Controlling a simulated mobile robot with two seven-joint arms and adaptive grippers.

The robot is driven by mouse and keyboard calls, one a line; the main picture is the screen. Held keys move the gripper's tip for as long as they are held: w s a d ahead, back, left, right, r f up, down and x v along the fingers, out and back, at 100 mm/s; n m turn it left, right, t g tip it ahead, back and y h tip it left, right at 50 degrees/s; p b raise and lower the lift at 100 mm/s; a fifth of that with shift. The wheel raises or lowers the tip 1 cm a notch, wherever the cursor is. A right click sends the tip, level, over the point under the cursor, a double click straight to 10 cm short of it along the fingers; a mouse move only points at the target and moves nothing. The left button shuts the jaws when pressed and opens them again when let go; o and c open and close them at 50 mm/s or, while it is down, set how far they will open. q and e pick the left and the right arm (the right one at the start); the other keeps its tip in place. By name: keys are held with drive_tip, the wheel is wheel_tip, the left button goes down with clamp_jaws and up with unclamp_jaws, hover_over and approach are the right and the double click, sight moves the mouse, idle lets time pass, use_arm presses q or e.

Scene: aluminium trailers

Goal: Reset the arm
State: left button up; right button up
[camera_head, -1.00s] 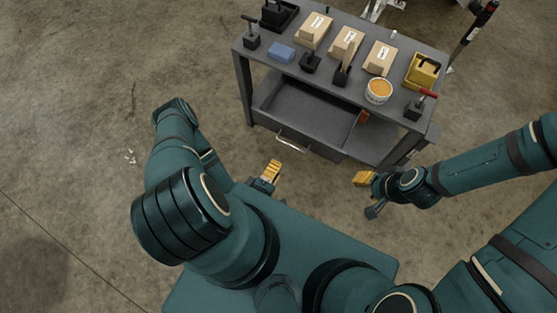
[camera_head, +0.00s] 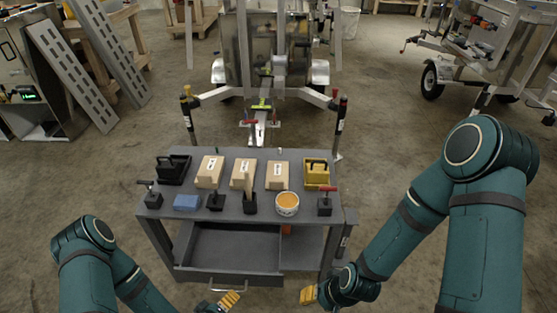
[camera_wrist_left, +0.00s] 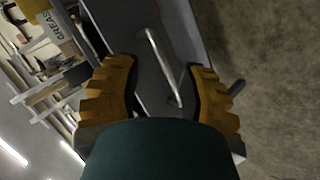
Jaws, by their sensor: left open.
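My left gripper (camera_head: 224,302) shows at the bottom of the head view, just below the front of the grey cart's drawer. In the left wrist view its two yellow ribbed fingers (camera_wrist_left: 162,80) are spread apart. The metal drawer handle (camera_wrist_left: 164,66) appears between them in the picture, with no visible grip on it. My right gripper (camera_head: 310,295) is at the front right of the cart, with a yellow fingertip showing. Its opening is too small to judge.
The grey cart (camera_head: 335,216) carries several cardboard boxes, a blue block (camera_head: 187,202), an orange-topped tub (camera_head: 287,203) and black and yellow bins. Its drawer (camera_head: 235,248) is pulled out. Aluminium trailers stand behind.

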use_arm(q)
drive_tip(key=s+d+r+m+g, duration=0.2)
drive_tip(key=d+r+m+g, duration=0.1)
drive_tip(key=r, duration=0.3)
drive_tip(key=s+d+r+m+g, duration=0.1)
drive_tip(key=d+r+m+g, duration=0.2)
drive_tip(key=r, duration=0.4)
drive_tip(key=shift+s+m+g, duration=0.35)
drive_tip(key=shift+m+g, duration=0.35)
drive_tip(key=shift+g, duration=0.3)
